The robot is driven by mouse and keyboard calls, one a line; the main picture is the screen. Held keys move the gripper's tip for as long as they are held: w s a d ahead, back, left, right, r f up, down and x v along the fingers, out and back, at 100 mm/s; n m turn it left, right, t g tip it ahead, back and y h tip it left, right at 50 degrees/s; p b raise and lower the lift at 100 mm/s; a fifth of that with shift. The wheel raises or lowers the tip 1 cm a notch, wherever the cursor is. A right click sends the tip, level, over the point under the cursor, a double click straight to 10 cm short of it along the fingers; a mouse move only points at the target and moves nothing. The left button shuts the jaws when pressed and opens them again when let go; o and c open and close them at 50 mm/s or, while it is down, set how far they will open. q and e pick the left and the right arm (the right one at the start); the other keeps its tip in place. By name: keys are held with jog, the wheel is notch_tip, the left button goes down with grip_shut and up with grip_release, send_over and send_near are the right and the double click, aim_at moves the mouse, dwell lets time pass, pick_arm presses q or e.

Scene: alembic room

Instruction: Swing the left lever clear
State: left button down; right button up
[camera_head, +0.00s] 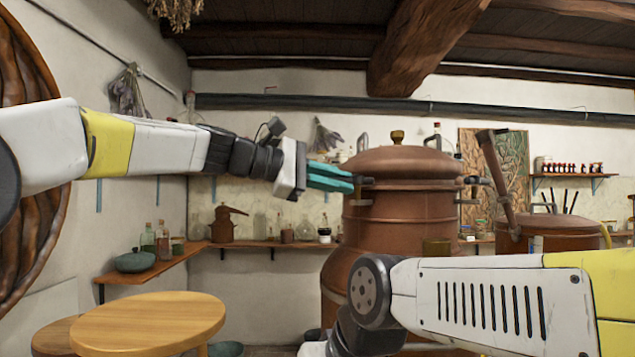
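A large copper still (400,205) with a domed lid stands at the centre. A small dark lever (365,181) sticks out at the left of its upper rim. A similar dark lever (477,181) sticks out at the right. My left gripper (350,183), with teal fingers, reaches in from the left, its tips pointing at the left lever. The tips are at or very near the lever's outer end; I cannot tell whether they touch it. The fingers lie close together, and any gap between them is unclear. My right arm crosses the lower right; its gripper is out of view.
A second copper vessel (545,235) with a slanted pipe stands at the right. A round wooden table (150,318) is at the lower left. A wall shelf (165,270) holds bottles and a teal pot (135,261). The space between table and still looks open.

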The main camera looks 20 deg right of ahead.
pick_arm(q)
jog(key=shift+w+m, duration=0.1)
jog(key=shift+m, duration=0.2)
jog(key=m+g, duration=0.1)
jog(key=g, duration=0.1)
jog(key=w+m+g, duration=0.1)
jog(key=g, duration=0.1)
jog(key=shift+d, duration=0.2)
jog(key=shift+w+d+m+g+y, duration=0.15)
jog(key=shift+m+g+y, duration=0.2)
jog(key=shift+m+g, duration=0.5)
jog(key=shift+w+d+m+g+y, duration=0.1)
jog(key=shift+m+g+y, duration=0.25)
jog(key=shift+m+g, duration=0.5)
jog(key=c, duration=1.7)
grip_release()
